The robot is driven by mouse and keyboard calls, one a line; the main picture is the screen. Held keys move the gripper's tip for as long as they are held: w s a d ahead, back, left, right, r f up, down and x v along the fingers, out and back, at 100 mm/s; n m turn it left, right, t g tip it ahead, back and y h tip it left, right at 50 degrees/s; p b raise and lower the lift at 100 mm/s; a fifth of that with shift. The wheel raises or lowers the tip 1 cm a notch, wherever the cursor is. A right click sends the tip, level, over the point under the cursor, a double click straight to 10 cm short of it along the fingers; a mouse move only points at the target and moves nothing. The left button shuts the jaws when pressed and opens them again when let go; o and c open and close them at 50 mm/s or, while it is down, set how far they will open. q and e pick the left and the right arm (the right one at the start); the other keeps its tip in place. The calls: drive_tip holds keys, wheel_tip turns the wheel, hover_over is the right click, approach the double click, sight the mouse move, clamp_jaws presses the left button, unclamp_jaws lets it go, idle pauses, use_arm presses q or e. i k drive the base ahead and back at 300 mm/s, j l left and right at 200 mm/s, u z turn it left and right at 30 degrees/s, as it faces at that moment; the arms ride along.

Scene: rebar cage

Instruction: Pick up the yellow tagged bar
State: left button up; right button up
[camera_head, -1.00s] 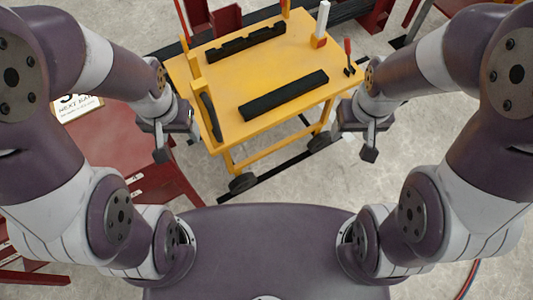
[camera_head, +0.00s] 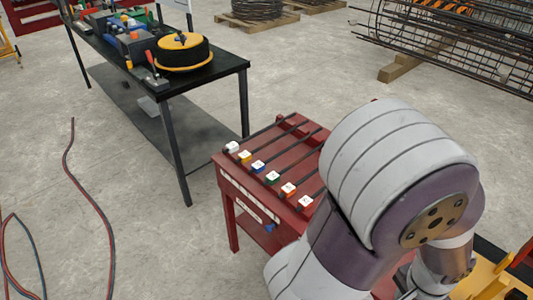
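The yellow tagged bar (camera_head: 245,157) lies on a dark red rack (camera_head: 228,176), its yellow tag at the rack's left end. It is the second bar from the far side, between a white-tagged bar (camera_head: 232,147) and a blue-tagged bar (camera_head: 258,167). The dark bars run from their tags toward the upper right. My own arm fills the right foreground and hides part of the rack. Neither gripper's fingers show.
Bars with green (camera_head: 273,177), orange (camera_head: 289,189) and white-red (camera_head: 305,202) tags lie nearer on the rack. A black workbench (camera_head: 215,80) with a yellow-black reel (camera_head: 182,52) stands behind. Hoses (camera_head: 85,185) lie on the floor at left.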

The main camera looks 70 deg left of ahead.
sight(245, 155)
drive_tip(key=u, duration=2.45)
drive_tip(key=i+j, duration=0.1)
